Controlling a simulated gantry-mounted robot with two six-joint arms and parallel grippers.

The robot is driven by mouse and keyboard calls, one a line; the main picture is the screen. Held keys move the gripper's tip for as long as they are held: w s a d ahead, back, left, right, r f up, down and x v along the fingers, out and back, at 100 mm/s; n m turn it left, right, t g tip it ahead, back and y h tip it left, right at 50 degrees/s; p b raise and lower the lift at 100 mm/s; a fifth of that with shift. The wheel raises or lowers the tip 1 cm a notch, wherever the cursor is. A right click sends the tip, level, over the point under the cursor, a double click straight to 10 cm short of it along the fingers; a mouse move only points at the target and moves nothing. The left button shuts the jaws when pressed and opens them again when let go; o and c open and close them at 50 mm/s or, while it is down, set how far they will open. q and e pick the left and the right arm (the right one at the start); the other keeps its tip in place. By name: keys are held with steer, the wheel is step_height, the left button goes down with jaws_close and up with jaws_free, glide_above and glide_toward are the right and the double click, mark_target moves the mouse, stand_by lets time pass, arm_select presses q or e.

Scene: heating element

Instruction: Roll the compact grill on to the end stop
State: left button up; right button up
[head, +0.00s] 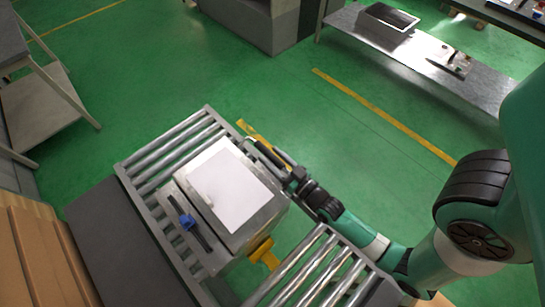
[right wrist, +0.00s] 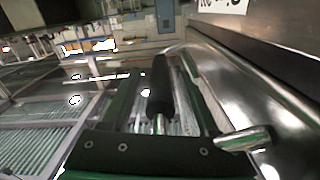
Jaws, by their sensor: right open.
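The compact grill (head: 232,187), a steel box with a white sheet on top, sits on the roller conveyor (head: 150,160) in the head view. My right gripper (head: 268,154) is open at the grill's far right side. In the right wrist view, a shiny curved metal side (right wrist: 245,85) is close on the right, and a black cylinder (right wrist: 160,88) stands in the middle. I cannot tell whether the jaws touch the grill. My left gripper is out of view.
A second roller section (head: 318,270) lies right of the grill, past a gap. A dark flat panel (head: 115,235) and cardboard boxes (head: 35,255) are at lower left. A long bench (head: 425,65) stands at the back right. Green floor beyond the conveyor is clear.

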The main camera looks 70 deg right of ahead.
steer(key=shift+w, duration=0.1)
jaws_close()
stand_by(1.4)
